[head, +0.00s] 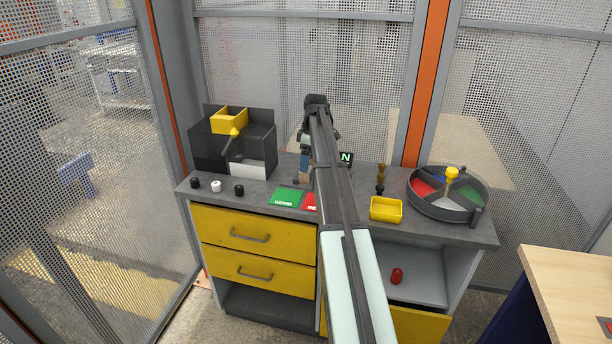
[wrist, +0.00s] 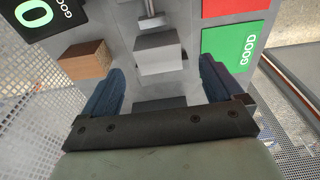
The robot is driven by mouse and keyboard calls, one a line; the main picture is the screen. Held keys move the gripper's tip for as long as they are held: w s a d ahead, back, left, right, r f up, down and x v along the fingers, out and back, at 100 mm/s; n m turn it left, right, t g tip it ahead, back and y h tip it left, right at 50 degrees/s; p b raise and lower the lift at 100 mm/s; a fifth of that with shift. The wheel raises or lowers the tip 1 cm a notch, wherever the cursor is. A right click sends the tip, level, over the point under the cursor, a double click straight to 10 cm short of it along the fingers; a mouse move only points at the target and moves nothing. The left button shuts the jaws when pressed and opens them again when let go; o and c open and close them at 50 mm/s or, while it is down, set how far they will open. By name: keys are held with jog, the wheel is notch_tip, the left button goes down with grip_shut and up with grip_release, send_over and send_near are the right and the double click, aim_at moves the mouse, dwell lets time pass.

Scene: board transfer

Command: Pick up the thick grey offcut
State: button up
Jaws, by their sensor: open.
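A thick grey block (wrist: 160,58), which looks like the thick grey offcut, lies on the grey worktop in the wrist view, ahead of and between my fingers. My gripper (wrist: 162,78) is open, with one blue finger on each side and a gap to the block. I cannot tell whether the fingertips are level with it. A darker, flatter grey piece (wrist: 160,103) shows nearer my gripper's crossbar, partly hidden by it. A brown wooden block (wrist: 84,60) sits just left of the left finger. In the head view my arm hides the block.
A metal fixture (wrist: 150,14) stands just beyond the block. A green GOOD pad (head: 287,197) and a red pad (head: 309,201) lie on the worktop (head: 262,195). A yellow bin (head: 386,209) and a divided round tray (head: 478,211) are at right. A dark box (head: 208,153) is at left.

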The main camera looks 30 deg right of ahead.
aim_at(303, 178)
jog(key=shift+w+a+f, duration=0.1)
jog(key=shift+w+f, duration=0.1)
jog(key=shift+f, duration=1.2)
jog(key=shift+w+a+f, duration=0.1)
jog(key=shift+w+f, duration=0.05)
jog(key=shift+f, duration=1.25)
